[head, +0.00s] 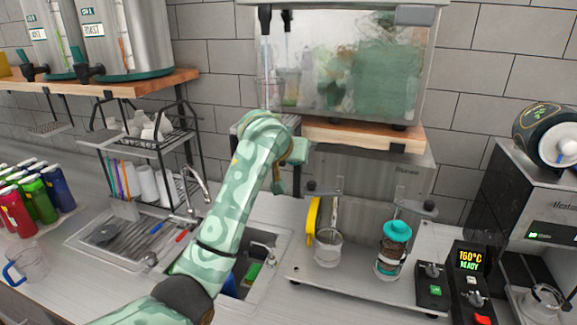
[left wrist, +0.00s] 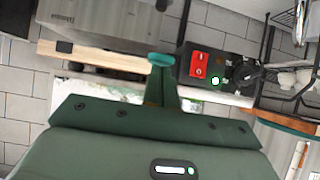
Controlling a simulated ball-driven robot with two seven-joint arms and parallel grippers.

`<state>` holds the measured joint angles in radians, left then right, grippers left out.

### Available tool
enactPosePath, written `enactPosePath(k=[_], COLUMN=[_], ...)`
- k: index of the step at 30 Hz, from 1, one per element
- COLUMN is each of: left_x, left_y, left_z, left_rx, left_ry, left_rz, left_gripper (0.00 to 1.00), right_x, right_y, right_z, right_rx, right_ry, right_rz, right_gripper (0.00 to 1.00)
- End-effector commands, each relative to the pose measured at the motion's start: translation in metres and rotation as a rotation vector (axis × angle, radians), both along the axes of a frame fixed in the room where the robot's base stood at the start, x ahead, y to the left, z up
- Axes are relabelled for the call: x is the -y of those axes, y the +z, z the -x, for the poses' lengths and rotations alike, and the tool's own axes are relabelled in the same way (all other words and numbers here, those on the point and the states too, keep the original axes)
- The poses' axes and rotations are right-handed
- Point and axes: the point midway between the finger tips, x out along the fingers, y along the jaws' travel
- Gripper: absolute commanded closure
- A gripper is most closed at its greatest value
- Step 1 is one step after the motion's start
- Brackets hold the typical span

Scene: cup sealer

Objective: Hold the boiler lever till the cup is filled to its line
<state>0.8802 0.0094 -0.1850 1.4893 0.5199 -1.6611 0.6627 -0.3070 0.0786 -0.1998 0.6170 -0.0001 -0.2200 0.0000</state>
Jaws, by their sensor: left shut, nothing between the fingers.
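The steel boiler (head: 345,60) with a clear front stands on a wooden shelf at the top middle of the head view. Dark taps (head: 265,13) hang at its upper left; I cannot make out which part is the lever. My left arm crosses the middle and ends below the shelf's left end. My left gripper (left wrist: 162,62) is shut and empty, its teal tips near a black panel (left wrist: 228,75) with a red switch. I cannot tell if they touch it. A clear cup (head: 328,250) stands on the steel platform; its fill line is not readable. My right gripper is out of view.
A cup with a teal top (head: 394,255) stands right of the clear cup. Coloured cans (head: 30,200) stand far left. A control box (head: 468,262) reads 160°C READY at right.

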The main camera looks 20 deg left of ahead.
Motion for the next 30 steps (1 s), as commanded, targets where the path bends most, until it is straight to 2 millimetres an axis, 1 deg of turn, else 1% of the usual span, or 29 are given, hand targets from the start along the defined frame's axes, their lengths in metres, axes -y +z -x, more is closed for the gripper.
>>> enactPosePath(k=[1,5,8,10,13,16,22,30], left_x=[0.0,0.0,0.0,0.0,0.0,0.0,0.0,0.0], left_y=[-0.01,-0.015,-0.018,-0.015,-0.016,-0.016,-0.016,-0.016], left_z=[0.0,0.002,0.003,0.002,0.002,0.002,0.002,0.002], left_rx=[0.03,0.118,0.176,0.177,0.175,0.173,0.172,0.172], left_ry=[0.0,0.0,0.0,0.0,-0.001,-0.001,0.0,0.0], left_rz=[-0.001,0.002,0.005,0.005,0.005,0.005,0.006,0.006], left_gripper=[1.0,1.0,1.0,1.0,1.0,1.0,1.0,1.0], right_x=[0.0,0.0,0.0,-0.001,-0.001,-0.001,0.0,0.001], right_y=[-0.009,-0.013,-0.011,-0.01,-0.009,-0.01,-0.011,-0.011], right_z=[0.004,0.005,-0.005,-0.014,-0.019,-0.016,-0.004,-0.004], right_rx=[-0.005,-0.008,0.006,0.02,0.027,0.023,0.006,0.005], right_ry=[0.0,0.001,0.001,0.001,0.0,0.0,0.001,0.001], right_rz=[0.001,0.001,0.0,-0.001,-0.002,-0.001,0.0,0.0], right_gripper=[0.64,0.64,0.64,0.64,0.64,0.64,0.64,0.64])
